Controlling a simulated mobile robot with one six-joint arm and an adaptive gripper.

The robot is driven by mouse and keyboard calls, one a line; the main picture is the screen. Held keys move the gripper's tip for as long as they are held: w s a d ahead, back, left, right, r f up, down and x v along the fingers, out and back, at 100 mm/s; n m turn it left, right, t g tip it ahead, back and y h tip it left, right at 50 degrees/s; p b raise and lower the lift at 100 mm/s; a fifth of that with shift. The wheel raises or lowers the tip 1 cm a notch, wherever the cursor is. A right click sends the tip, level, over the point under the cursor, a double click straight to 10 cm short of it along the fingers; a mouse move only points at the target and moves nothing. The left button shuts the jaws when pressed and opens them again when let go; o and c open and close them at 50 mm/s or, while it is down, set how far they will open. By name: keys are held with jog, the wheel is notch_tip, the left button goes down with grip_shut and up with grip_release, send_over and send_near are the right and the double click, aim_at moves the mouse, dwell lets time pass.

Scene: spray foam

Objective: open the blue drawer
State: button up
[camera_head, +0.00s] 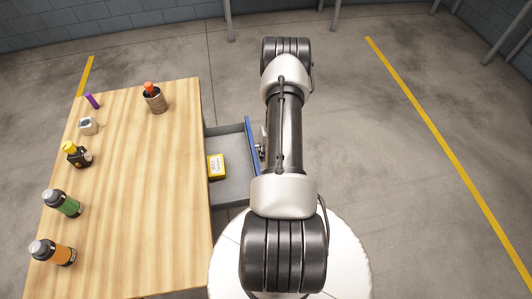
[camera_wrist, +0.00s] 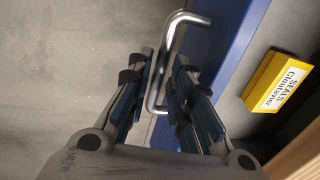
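The blue drawer (camera_head: 253,146) stands pulled out from the right side of the wooden table, its grey inside showing. Its blue front also shows in the wrist view (camera_wrist: 224,48), with a silver bar handle (camera_wrist: 172,40). My gripper (camera_wrist: 164,62) is at this handle, with one finger on each side of the bar. A gap shows between the fingers, and they do not look closed tight on the bar. In the head view my arm hides most of the gripper and the handle.
A yellow box (camera_head: 216,166) lies in the drawer. Floor right of my arm is clear.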

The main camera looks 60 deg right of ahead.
notch_tip(320, 180, up, 12)
jog(key=s+d, duration=0.1)
jog(key=shift+s+d, duration=0.25)
jog(key=shift+s, duration=0.1)
jog(key=shift+f, duration=0.1)
dwell(0.4)
